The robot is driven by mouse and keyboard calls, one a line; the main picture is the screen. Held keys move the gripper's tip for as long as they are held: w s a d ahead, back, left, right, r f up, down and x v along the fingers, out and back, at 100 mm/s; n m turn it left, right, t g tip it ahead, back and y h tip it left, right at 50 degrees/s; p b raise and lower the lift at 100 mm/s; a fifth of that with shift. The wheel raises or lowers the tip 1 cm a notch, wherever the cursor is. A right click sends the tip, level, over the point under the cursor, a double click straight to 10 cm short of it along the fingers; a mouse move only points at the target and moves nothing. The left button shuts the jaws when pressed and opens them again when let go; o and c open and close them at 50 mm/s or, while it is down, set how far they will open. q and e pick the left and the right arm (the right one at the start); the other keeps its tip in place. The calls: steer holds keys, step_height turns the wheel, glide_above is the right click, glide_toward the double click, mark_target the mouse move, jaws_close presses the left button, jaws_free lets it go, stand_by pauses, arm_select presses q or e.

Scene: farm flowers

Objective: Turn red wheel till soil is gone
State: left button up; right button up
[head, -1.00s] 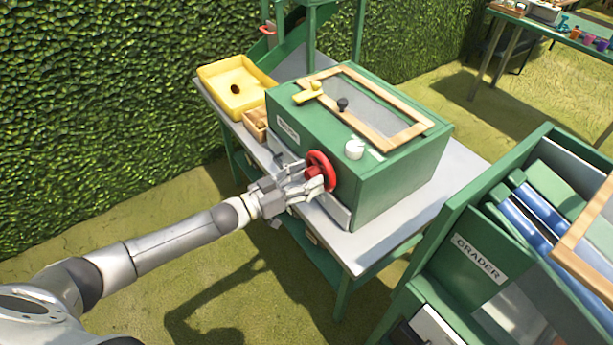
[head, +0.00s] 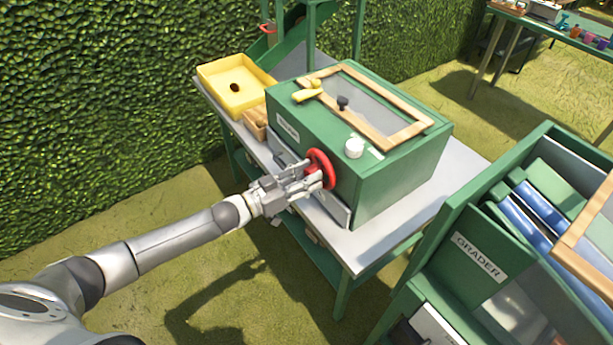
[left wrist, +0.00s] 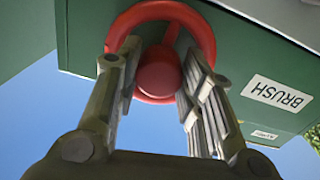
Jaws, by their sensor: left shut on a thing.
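The red wheel (head: 322,170) is on the front face of a green box (head: 395,180) that stands on a table. My left gripper (head: 312,176) is at the wheel, shut on it. In the left wrist view the two fingers (left wrist: 158,80) lie on either side of the wheel's red hub (left wrist: 158,75), and the ring (left wrist: 205,30) arches beyond them. The box top has a wood-framed clear window (head: 375,105); I cannot make out any soil through it. My right gripper is not in view.
A yellow tray (head: 215,75) with a dark brown item stands at the table's left end, near a small wooden box (head: 256,118). A green unit labelled GRADER (head: 480,257) stands at the right. A hedge (head: 90,90) runs behind.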

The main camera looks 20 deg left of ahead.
arm_select(q)
steer(key=shift+m+t+y+b, duration=0.25)
steer(key=shift+m+b, duration=2.05)
steer(key=shift+m, duration=4.85)
steer(key=shift+m+t+y+b, duration=0.1)
steer(key=shift+m+y+b, duration=0.25)
steer(key=shift+m+b, duration=4.35)
steer(key=m+p, duration=0.4)
steer(key=m, duration=0.1)
steer(key=shift+p, duration=0.4)
steer(key=o, duration=1)
steer(key=shift+r, duration=0.1)
steer(key=shift+o, duration=0.2)
